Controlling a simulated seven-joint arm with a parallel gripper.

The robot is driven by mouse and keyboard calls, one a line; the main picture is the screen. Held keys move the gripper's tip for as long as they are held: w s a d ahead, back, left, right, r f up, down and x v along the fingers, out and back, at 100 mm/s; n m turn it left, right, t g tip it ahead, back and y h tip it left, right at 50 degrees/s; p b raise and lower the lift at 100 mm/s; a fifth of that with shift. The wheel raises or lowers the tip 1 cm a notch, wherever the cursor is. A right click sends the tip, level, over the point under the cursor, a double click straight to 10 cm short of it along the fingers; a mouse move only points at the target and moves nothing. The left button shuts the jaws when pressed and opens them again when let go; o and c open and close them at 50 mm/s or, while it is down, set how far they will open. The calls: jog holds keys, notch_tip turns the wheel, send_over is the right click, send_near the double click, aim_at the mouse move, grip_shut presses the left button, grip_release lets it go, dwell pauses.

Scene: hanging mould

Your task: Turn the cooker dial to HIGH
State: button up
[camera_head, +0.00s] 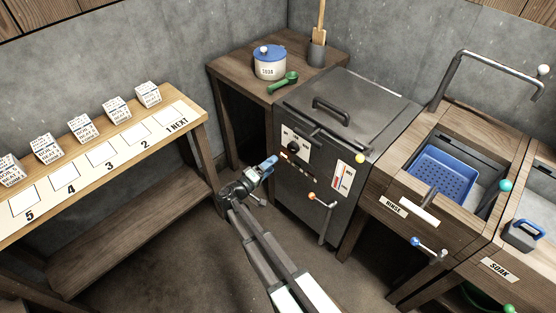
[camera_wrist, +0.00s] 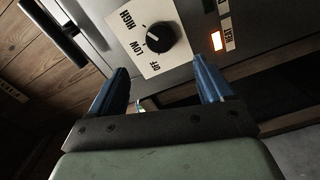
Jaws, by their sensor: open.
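The cooker (camera_head: 320,110) is a dark metal box with a lidded top. Its black round dial (camera_wrist: 160,38) sits on a white plate (camera_wrist: 148,65) marked HIGH, LOW and OFF. A small light mark on the dial's left side points toward the labels, near LOW; its exact setting is hard to tell. The dial also shows small on the cooker front in the head view (camera_head: 294,147). My gripper (camera_wrist: 160,86) is open and empty, its two blue fingers apart and short of the dial. In the head view my gripper (camera_head: 267,165) is just left of the cooker front.
A lit orange lamp (camera_wrist: 216,40) is right of the dial. An orange-knobbed lever (camera_head: 312,196) sticks out low on the cooker front. A side table (camera_head: 225,75) holds a lidded pot (camera_head: 270,64). Sinks stand at right. Open floor lies left of my arm.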

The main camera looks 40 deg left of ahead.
jog(key=shift+s, duration=1.3)
jog(key=shift+n, duration=0.3)
jog(key=s+d+f+g+h, duration=0.1)
jog(key=s+d+f+g, duration=0.25)
jog(key=d+f, duration=0.2)
jog(key=s+d+f+n+g+h, duration=0.1)
jog(key=s+d+f+g, duration=0.2)
jog(key=d+f+g, duration=0.3)
jog(key=s+d+f+g+h, duration=0.1)
jog(key=s+d+f+g, duration=0.2)
jog(key=d+f, duration=0.35)
jog(key=s+d+f+m+g+y, duration=0.1)
jog(key=d+m+g, duration=0.3)
jog(key=d, duration=1.3)
jog(key=s+d+f+m+g+y, duration=0.1)
jog(key=s+d+m+g, duration=0.3)
jog(key=d, duration=1.3)
jog(key=s+d+f+m+g+y, duration=0.1)
jog(key=s+d+f+m+g, duration=0.2)
jog(key=d+m, duration=0.5)
jog(key=d+g, duration=0.1)
jog(key=d, duration=0.9)
